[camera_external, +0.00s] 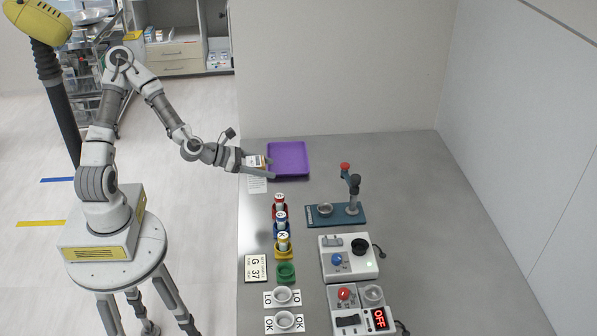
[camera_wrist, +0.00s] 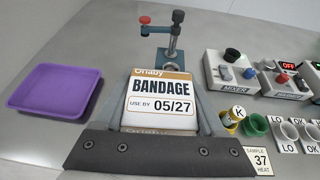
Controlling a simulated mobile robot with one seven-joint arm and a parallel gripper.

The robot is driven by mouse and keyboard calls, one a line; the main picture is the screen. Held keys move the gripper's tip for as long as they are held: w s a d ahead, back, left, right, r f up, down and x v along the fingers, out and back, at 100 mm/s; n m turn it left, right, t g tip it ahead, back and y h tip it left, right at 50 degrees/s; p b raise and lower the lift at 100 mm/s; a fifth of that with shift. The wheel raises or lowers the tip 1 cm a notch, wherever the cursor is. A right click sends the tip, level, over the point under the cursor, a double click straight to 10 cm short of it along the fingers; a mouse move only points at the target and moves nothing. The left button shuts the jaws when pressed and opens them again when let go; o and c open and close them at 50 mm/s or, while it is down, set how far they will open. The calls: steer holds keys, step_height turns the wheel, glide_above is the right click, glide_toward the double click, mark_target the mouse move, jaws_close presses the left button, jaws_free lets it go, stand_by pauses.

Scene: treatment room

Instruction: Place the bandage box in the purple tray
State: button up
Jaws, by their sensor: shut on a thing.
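The bandage box (camera_wrist: 160,98) is white and brown, with "BANDAGE" and "USE BY 05/27" printed on its top. My gripper (camera_external: 263,167) is shut on it; in the wrist view the box sits between the two grey fingers. In the external view the box (camera_external: 255,161) shows small between the fingers at the left edge of the table. The purple tray (camera_external: 288,145) lies at the back left of the table, just beyond and right of my gripper. In the wrist view the tray (camera_wrist: 22,100) is at the left, apart from the box, and looks empty.
A blue press-like stand (camera_external: 345,213) with a red knob is right of a row of coloured holders with vials (camera_external: 281,218). A mixer (camera_external: 345,262) and a heater unit (camera_external: 362,310) stand nearer the front. The table right of the tray is clear.

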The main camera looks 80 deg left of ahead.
steer(key=w+a+b, duration=0.6)
steer(key=w+a, duration=0.5)
steer(key=a, duration=0.5)
steer(key=shift+w+a+f+b, duration=0.1)
steer(key=shift+a+f+b, duration=0.7)
steer(key=shift+a+f, duration=1.9)
steer(key=shift+w+a+f+b, duration=0.1)
steer(key=shift+a+f+b, duration=0.7)
steer(key=shift+a+f, duration=1.9)
steer(key=shift+a+r, duration=0.25)
steer(key=shift+f, duration=0.15)
steer(key=o, duration=1.4)
